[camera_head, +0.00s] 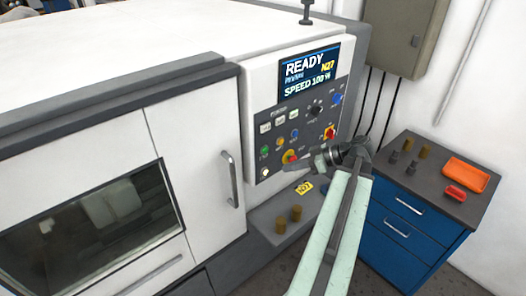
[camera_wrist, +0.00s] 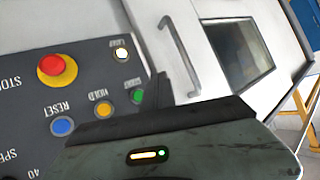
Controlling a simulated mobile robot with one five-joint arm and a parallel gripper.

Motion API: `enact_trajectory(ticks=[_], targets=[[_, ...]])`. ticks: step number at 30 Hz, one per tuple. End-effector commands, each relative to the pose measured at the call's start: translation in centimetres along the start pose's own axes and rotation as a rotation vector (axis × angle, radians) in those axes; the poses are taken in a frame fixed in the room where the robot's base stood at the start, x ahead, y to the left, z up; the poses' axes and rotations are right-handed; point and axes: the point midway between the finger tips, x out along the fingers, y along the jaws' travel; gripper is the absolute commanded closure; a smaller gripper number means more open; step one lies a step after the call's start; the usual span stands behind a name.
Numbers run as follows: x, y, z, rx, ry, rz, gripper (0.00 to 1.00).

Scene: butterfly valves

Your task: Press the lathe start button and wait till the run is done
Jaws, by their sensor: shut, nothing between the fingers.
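The white lathe (camera_head: 190,140) has its door shut, and its screen (camera_head: 309,74) reads READY, N27 and SPEED 100 %. The green button (camera_head: 264,150) is on the lower left of the dark control panel (camera_head: 335,110). My gripper (camera_head: 287,166) is shut and empty, in front of the panel's lower part. In the wrist view its dark tip (camera_wrist: 160,86) appears just right of the green button; I cannot tell whether it touches.
A red-and-yellow stop button (camera_wrist: 57,69), a yellow HOLD button (camera_wrist: 104,110) and a blue RESET button (camera_wrist: 62,126) sit close by. The door handle (camera_head: 230,178) stands out left of the panel. A blue cabinet (camera_head: 410,225) stands right.

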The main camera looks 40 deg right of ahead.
Motion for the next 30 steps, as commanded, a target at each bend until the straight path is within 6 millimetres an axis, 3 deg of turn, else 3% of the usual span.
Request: enact_trajectory(ticks=[5, 18, 30], targets=[[0.5, 0.9, -0.5, 0.003, 0.000, 0.006, 1.00], [4.4, 4.2, -3.4, 0.007, 0.001, 0.010, 1.00], [5.4, 4.8, -4.1, 0.008, 0.002, 0.012, 1.00]])
